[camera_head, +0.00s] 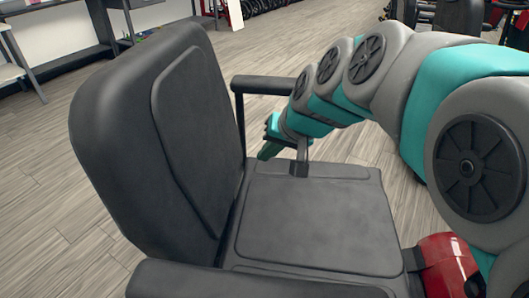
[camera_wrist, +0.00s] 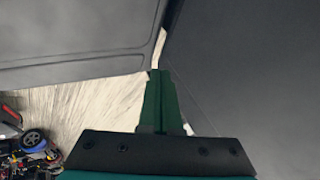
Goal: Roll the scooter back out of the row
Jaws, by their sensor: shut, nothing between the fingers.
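The scooter fills the near part of the head view, with a dark grey backrest (camera_head: 140,130), a seat cushion (camera_head: 315,220), a far armrest (camera_head: 270,85) and a near armrest (camera_head: 230,282). Part of its red body (camera_head: 447,266) shows at lower right. My gripper (camera_head: 266,152) is over the far side of the seat, close to the backrest. In the wrist view, its green fingers (camera_wrist: 159,75) are together and empty, pointing toward the gap between two dark padded surfaces. I cannot tell whether they touch the scooter. The handlebar is not clearly visible.
Wood-look floor (camera_head: 270,45) is open beyond the scooter and at left (camera_head: 50,190). A shelf or table (camera_head: 70,60) stands at the back left. Other dark wheeled items (camera_head: 450,15) are at the upper right. Wheels and clutter (camera_wrist: 30,145) show at lower left in the wrist view.

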